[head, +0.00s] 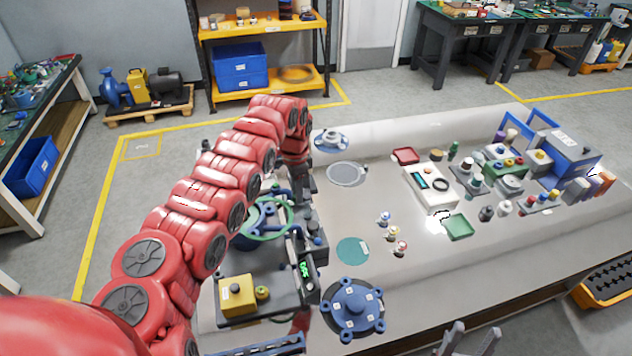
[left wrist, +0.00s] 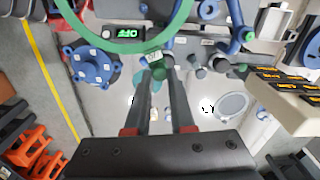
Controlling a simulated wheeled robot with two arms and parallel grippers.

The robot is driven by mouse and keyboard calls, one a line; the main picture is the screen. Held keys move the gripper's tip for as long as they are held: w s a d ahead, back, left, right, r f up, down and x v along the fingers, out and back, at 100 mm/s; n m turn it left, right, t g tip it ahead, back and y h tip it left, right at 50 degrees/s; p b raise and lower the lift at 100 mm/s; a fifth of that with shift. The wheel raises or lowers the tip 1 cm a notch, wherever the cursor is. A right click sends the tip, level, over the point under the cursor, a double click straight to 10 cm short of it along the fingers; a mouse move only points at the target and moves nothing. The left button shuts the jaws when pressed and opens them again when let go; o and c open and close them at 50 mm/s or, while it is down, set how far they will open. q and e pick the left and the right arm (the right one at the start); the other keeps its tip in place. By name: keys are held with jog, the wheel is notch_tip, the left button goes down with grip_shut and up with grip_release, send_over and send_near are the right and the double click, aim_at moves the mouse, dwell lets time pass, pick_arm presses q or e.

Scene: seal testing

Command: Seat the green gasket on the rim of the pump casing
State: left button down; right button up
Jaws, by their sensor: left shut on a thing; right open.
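The green gasket (head: 268,238) is a thin ring at the blue pump casing (head: 242,243) on the test stand. My left gripper (head: 293,200) is shut on the gasket's tagged tab; in the left wrist view the fingertips (left wrist: 158,75) pinch it, with the green ring (left wrist: 108,44) extending beyond. Blue casing lugs (left wrist: 242,35) show to the ring's right, so the ring looks offset from the casing. I cannot tell whether it touches the rim. My arm hides part of the casing. My right gripper (head: 475,340) is open and empty at the bottom edge.
A blue lugged cover (head: 352,308) and a teal disc (head: 352,250) lie right of the stand. A grey disc (head: 347,174) lies farther back. A lit display (head: 305,268) and yellow box (head: 238,294) flank the stand's front. The mid-right table front is clear.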

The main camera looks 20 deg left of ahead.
pick_arm(q)
jog(key=s+a+f+m+p, duration=0.5)
jog(key=a+f+m, duration=0.4)
jog(key=m, duration=0.6)
jog(key=shift+s+f+m+p, duration=0.25)
jog(key=shift+f+m+p, duration=0.2)
jog(key=shift+p, duration=0.2)
jog(key=shift+s, duration=0.15)
jog(key=shift+f+b, duration=0.45)
jog(key=shift+f, duration=0.15)
dwell(0.8)
jog(key=c, duration=0.7)
grip_release()
